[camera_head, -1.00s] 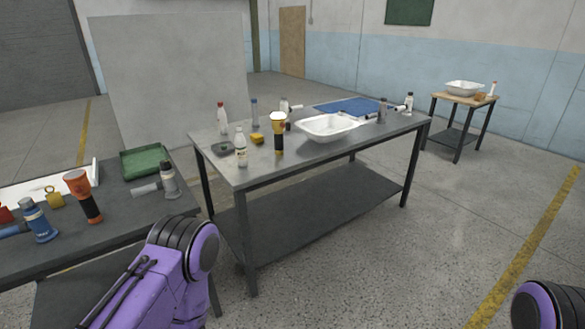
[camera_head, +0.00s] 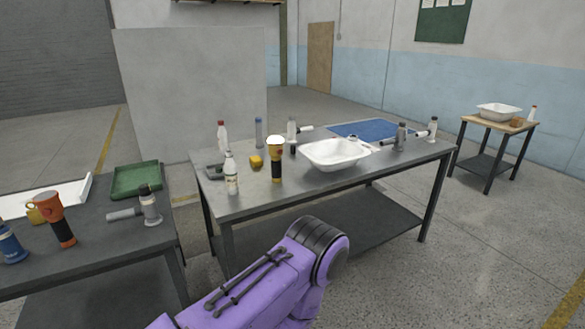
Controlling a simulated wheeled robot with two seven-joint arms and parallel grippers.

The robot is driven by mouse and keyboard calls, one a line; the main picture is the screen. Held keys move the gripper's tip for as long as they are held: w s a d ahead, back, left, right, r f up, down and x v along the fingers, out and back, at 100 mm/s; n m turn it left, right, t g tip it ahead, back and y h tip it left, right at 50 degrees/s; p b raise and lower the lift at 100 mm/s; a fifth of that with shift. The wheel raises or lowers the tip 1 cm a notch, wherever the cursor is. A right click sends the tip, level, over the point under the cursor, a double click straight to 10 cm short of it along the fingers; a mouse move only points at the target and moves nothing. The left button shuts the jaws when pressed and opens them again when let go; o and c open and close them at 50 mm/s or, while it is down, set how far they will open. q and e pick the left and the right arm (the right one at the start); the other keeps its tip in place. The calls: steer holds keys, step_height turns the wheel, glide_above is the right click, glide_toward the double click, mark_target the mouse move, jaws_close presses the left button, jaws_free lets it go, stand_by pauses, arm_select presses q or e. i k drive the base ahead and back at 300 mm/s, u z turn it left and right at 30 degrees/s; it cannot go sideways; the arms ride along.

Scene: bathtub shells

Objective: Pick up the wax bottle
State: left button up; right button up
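Several bottles stand upright on the grey metal table (camera_head: 330,188); I cannot read which one is the wax bottle. A white bottle with a label (camera_head: 231,176) stands near the front left edge. A white bottle with a red cap (camera_head: 222,138) stands behind it. A blue-capped clear bottle (camera_head: 259,133) and a grey-white bottle (camera_head: 291,133) stand farther back. A small dark-capped bottle (camera_head: 433,129) stands at the far right end. A purple arm of mine rises at the bottom centre, apart from the bottles. Neither gripper's fingers show.
A small wooden-topped table (camera_head: 496,122) stands back right. Open floor lies at right.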

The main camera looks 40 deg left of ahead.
mark_target(229, 166)
steer(key=z, duration=0.05)
steer(key=i, duration=1.35)
steer(key=u, duration=0.6)
steer(key=i, duration=0.75)
steer(key=u, duration=0.65)
